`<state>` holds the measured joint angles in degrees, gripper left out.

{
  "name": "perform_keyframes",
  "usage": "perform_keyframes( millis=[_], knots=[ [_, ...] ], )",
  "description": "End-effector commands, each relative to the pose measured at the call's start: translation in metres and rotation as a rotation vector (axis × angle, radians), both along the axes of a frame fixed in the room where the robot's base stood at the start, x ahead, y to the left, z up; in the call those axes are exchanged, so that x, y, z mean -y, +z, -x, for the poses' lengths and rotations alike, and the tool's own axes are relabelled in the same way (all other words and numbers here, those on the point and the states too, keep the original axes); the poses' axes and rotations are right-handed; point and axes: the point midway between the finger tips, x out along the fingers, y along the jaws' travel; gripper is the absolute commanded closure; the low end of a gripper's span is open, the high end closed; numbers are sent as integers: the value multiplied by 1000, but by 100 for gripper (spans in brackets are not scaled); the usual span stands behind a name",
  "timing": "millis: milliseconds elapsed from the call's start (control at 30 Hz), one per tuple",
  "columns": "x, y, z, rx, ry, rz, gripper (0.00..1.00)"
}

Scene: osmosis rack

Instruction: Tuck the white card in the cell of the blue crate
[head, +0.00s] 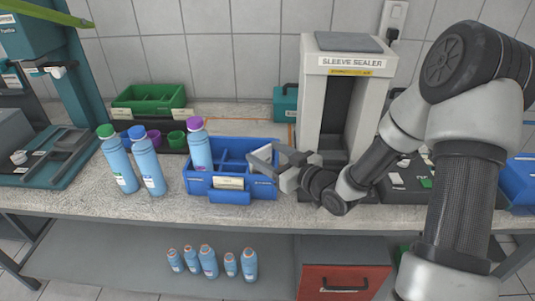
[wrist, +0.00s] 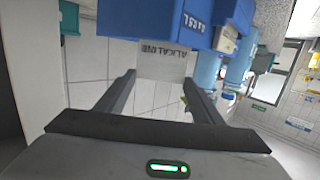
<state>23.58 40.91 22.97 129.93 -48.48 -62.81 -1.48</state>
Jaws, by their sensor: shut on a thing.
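The white card (wrist: 165,65), lettered ALKALINE, is between my gripper's fingertips (wrist: 161,80) in the wrist view. My gripper (head: 268,155) is shut on it at the right end of the blue crate (head: 205,188). In the head view the card is hard to make out against the fingers. The crate is divided into cells; a blue bottle with a purple cap (head: 200,148) stands in its left part. The crate also shows at the top of the wrist view (wrist: 150,22), just beyond the card. Whether the card touches the crate cannot be told.
Two blue bottles (head: 117,165) (head: 147,165) stand left of the crate. A green crate (head: 150,112) and small cups are behind. The sleeve sealer (head: 315,110) stands behind my gripper to the right. A pale label (head: 228,183) is on the crate's front.

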Motion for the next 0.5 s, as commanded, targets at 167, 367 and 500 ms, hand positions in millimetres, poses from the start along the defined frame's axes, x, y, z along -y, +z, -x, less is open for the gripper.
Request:
perform_keyframes(
  millis=[167,367,500],
  knots=[
    [0,-4,0,0,0,0,70],
    [0,-6,0,0,0,0,70],
    [0,-9,0,0,0,0,70]
  ],
)
